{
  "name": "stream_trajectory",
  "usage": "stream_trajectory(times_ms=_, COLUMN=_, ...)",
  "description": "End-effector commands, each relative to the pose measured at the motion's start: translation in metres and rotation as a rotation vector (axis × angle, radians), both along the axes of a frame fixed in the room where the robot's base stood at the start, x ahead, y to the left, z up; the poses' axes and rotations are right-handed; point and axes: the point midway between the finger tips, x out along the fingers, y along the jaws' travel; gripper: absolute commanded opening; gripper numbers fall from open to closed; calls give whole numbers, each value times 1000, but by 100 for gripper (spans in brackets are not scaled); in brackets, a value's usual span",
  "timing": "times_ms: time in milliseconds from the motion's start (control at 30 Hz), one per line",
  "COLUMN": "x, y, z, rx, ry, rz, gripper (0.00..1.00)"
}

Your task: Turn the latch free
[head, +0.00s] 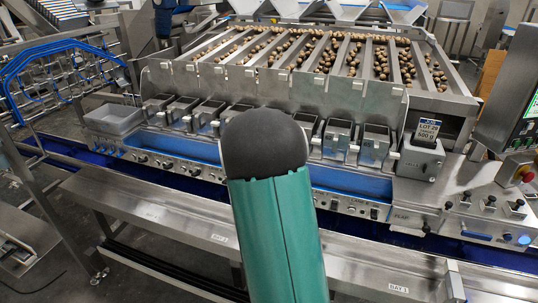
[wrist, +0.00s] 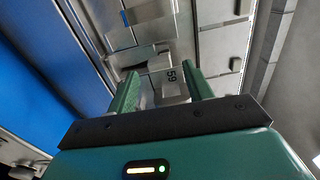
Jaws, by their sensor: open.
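In the wrist view my gripper (wrist: 163,82) is open, with its two green fingers apart. A dark gap and small metal parts lie just beyond the left finger. I cannot make out the latch for certain in either view. In the head view my green arm with its dark rounded end covers the middle of the machine front, and my gripper cannot be made out there.
The steel machine (head: 275,84) has sloping channels of round brown items and a row of buckets (head: 367,145) below. A control box (head: 420,158) and red button (head: 525,176) are at right. A steel rail (head: 150,212) crosses in front.

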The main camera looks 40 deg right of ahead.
Motion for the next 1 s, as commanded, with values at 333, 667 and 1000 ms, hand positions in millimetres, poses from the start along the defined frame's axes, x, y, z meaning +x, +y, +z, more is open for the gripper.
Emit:
stream_trajectory(times_ms=333, x=-35, y=70, z=1, rx=2, ry=-1, rz=4, gripper=51)
stream_trajectory(times_ms=667, x=-51, y=100, z=0, rx=0, ry=0, rz=2, gripper=51)
stream_trajectory(times_ms=1000, x=-52, y=100, z=0, rx=0, ry=0, rz=1, gripper=51)
